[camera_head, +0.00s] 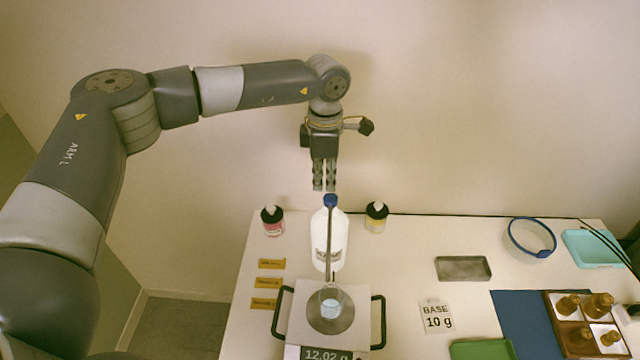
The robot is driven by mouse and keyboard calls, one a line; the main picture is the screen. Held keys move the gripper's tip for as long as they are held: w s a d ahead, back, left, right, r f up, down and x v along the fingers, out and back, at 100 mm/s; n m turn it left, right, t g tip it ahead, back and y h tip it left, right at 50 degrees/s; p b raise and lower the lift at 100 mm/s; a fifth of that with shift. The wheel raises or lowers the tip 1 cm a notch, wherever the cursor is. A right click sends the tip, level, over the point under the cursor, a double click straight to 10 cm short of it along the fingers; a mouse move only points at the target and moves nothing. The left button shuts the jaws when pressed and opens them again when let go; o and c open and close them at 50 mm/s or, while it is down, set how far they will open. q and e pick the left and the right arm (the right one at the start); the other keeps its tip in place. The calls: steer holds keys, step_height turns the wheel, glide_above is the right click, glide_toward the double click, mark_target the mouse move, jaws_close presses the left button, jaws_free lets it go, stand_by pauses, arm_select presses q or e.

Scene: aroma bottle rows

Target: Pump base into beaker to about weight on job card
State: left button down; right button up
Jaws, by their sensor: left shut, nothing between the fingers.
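My left gripper (324,186) is shut and empty, pointing down just above the blue pump head (330,200) of a white bottle (338,240). I cannot tell if the fingertips touch the pump. The pump's long spout reaches forward over a glass beaker (331,308), which holds some pale blue liquid. The beaker stands on the round pan of a scale (299,327) with black side handles. The scale display (325,354) reads about 12.02 g. The job card (436,316) right of the scale reads "BASE 10 g". My right gripper is not in view.
Two small jars, red-labelled (272,221) and yellow-labelled (376,217), flank the bottle. Yellow labels lie left of the scale.

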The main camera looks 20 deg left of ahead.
arm_select(q)
step_height(320, 180, up, 10)
steer(key=b, duration=0.2)
steer(key=shift+a+b, duration=0.15)
steer(key=shift+b, duration=0.25)
steer(key=shift+f, duration=0.15)
